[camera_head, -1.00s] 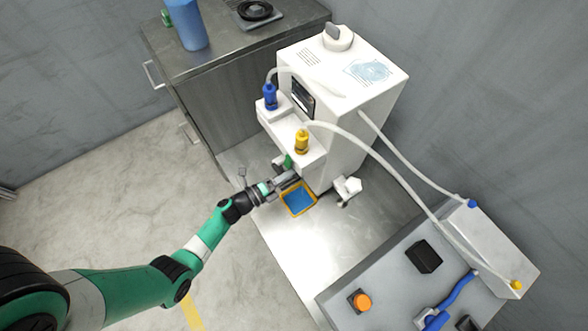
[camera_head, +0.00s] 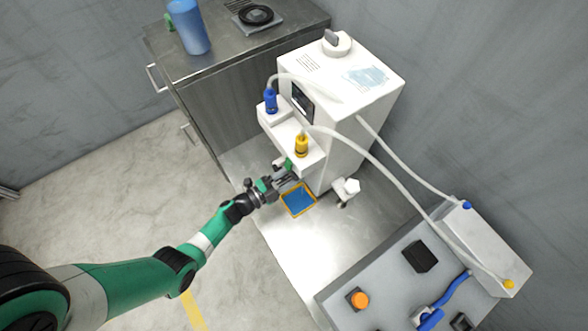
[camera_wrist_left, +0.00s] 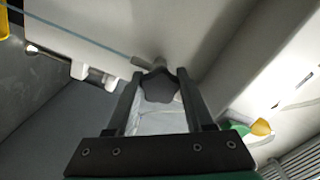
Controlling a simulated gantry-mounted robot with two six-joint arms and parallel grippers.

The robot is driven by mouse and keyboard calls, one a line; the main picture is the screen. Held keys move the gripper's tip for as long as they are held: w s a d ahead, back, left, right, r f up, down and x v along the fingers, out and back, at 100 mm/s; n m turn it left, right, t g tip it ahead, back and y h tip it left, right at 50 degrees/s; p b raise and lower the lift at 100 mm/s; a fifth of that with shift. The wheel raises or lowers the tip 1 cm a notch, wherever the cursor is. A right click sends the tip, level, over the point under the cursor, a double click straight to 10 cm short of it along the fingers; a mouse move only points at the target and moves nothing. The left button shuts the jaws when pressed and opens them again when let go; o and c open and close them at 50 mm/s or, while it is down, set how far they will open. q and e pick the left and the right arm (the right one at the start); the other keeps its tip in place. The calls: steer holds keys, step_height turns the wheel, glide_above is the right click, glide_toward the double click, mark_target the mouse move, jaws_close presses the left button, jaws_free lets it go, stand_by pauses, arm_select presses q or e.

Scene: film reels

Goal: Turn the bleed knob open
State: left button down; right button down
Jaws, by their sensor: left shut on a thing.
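The white machine (camera_head: 350,95) stands on the metal floor plate, with a blue-capped fitting (camera_head: 270,101) and a yellow-capped fitting (camera_head: 301,145) on its front ledge. My left gripper (camera_head: 287,176) is at the machine's front, below the yellow fitting. In the left wrist view its two fingers (camera_wrist_left: 160,95) are shut on a dark, lobed knob (camera_wrist_left: 158,86) on a grey stem under the white housing. In the head view the knob is mostly hidden by the gripper. Whether the knob is turned open cannot be told. My right gripper is not in view.
A yellow-rimmed blue tray (camera_head: 312,206) lies just below the gripper. A white valve-like part (camera_head: 346,189) stands to its right. A grey panel with an orange button (camera_head: 359,299) is at lower right. A cabinet (camera_head: 225,95) stands behind left.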

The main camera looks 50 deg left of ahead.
arm_select(q)
steer(key=shift+n, duration=0.3)
steer(key=shift+c, duration=1.4)
jaws_free()
steer(key=shift+s+a+r+p, duration=0.1)
steer(key=shift+s+a+p, duration=0.05)
steer(key=shift+s+p, duration=0.3)
steer(key=s+a+p, duration=0.1)
steer(key=s+p, duration=0.1)
steer(key=s, duration=0.8)
steer(key=shift+s+p, duration=0.35)
